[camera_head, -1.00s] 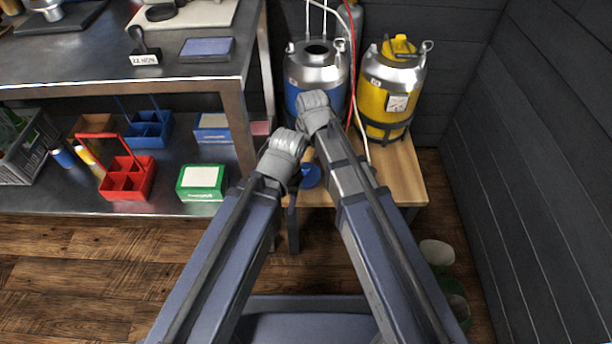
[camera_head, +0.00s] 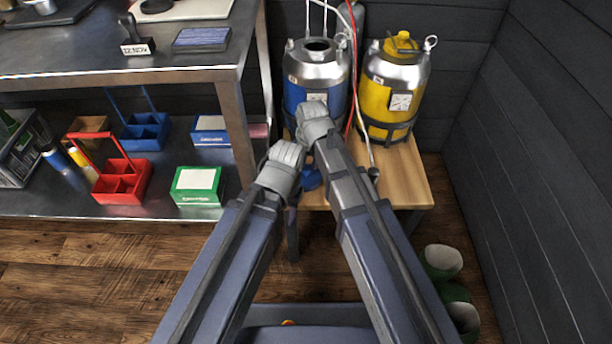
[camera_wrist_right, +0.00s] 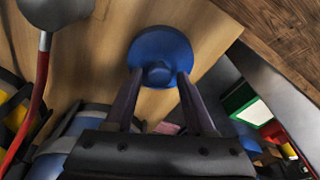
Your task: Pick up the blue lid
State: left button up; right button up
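The blue lid (camera_head: 311,178) lies on the wooden bench in front of the blue keg, partly hidden by my arms in the head view. In the right wrist view the blue lid (camera_wrist_right: 160,45) is a round disc with a central knob. My right gripper (camera_wrist_right: 160,76) is open, with its two fingers apart on either side of the knob. I cannot tell whether they touch it.
The blue keg (camera_head: 301,92) and yellow keg (camera_head: 376,96) stand at the back of the bench (camera_head: 405,175), with a red hose between them. A steel shelf on the left holds a red carrier (camera_head: 120,183) and a green box (camera_head: 197,186). A dark wall closes the right side.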

grip_shut()
dwell(0.3)
dwell(0.4)
